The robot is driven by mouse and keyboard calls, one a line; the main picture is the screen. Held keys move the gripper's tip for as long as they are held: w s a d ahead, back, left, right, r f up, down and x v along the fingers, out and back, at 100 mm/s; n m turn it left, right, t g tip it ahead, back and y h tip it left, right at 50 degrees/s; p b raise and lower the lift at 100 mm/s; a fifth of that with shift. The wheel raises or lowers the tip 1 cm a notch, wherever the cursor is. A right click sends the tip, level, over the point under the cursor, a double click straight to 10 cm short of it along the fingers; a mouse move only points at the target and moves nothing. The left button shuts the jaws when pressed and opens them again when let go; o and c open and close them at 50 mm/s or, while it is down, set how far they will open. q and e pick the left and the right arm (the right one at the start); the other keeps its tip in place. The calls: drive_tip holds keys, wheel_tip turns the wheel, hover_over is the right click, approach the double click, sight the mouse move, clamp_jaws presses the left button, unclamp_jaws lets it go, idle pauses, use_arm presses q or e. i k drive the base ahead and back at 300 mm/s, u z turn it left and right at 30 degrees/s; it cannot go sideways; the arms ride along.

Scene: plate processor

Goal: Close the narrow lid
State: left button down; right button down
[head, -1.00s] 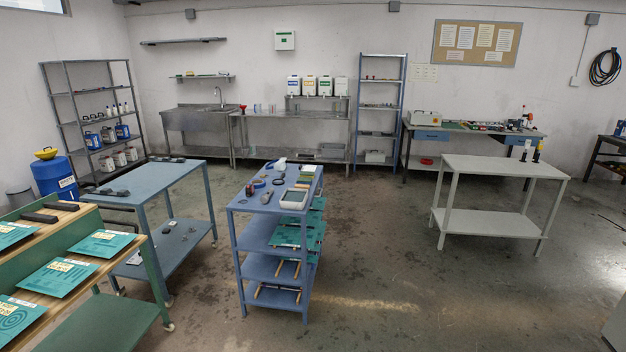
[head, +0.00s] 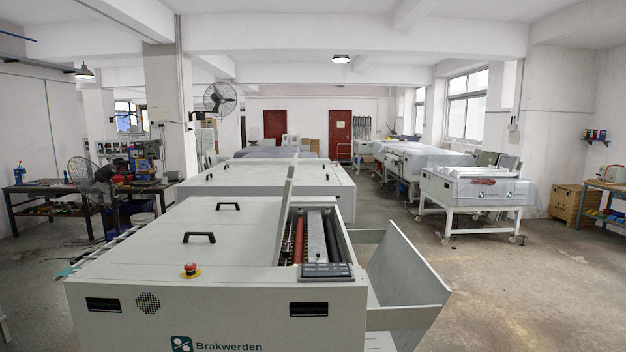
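The plate processor (head: 215,300) is a large white machine in front of me, marked Brakwerden. Its narrow lid (head: 285,218) appears to stand open, nearly upright and seen almost edge-on, along the left side of an uncovered bay. Red and dark rollers (head: 314,236) show in that bay. The wide lid (head: 170,238) with two black handles lies flat to the left. Neither of my grippers is in view.
A red emergency button (head: 190,270) sits on the machine's front top edge, and a dark control panel (head: 327,271) is at the bay's near end. A slanted white tray (head: 408,270) juts out right. Open floor (head: 510,290) lies further right.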

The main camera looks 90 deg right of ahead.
sight(288, 185)
drive_tip(key=z, duration=2.5)
